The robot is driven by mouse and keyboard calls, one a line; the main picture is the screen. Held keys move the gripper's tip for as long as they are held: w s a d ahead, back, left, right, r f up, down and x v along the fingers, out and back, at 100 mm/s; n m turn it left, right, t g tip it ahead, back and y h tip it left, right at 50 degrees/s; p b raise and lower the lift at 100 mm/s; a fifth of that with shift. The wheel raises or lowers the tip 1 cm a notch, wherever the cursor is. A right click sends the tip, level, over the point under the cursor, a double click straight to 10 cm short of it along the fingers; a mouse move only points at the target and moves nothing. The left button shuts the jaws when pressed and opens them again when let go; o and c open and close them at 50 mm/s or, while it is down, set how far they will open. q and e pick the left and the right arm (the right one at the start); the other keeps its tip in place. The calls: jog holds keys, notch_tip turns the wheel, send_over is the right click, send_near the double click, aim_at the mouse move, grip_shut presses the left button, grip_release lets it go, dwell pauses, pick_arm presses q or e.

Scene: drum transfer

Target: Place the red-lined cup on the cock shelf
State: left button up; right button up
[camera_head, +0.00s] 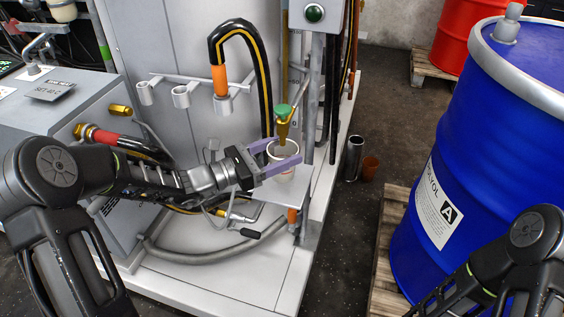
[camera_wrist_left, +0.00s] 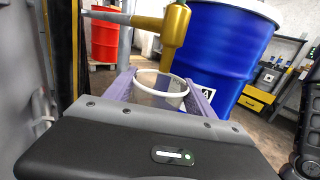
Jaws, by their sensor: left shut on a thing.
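A pale cup (camera_head: 284,153) with an open top is between the purple fingers of my left gripper (camera_head: 280,159), which is shut on it. The cup is at the small grey shelf (camera_head: 280,193), below a brass cock (camera_head: 283,129) with a green handle. I cannot tell whether its base touches the shelf. In the left wrist view the cup's rim (camera_wrist_left: 161,84) shows between the fingers (camera_wrist_left: 160,95), with the cock (camera_wrist_left: 173,38) just above and behind it. My right gripper is out of view; only part of that arm shows at lower right.
A grey pole (camera_head: 310,100) stands just right of the shelf. A black hose (camera_head: 235,50) curves down behind the cock. A blue drum (camera_head: 490,130) on a pallet stands at right. A metal cylinder (camera_head: 353,158) and a brown cup (camera_head: 370,167) are on the floor between.

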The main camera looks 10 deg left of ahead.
pick_arm(q)
jog(key=shift+f+b, duration=0.5)
jog(key=shift+f, duration=1.25)
jog(key=shift+f, duration=0.15)
jog(key=o, duration=1.3)
jog(key=shift+a+r, duration=0.1)
jog(key=shift+r, duration=0.1)
jog(key=p+v, duration=0.1)
jog(key=v, duration=1.1)
jog(key=shift+f, duration=0.15)
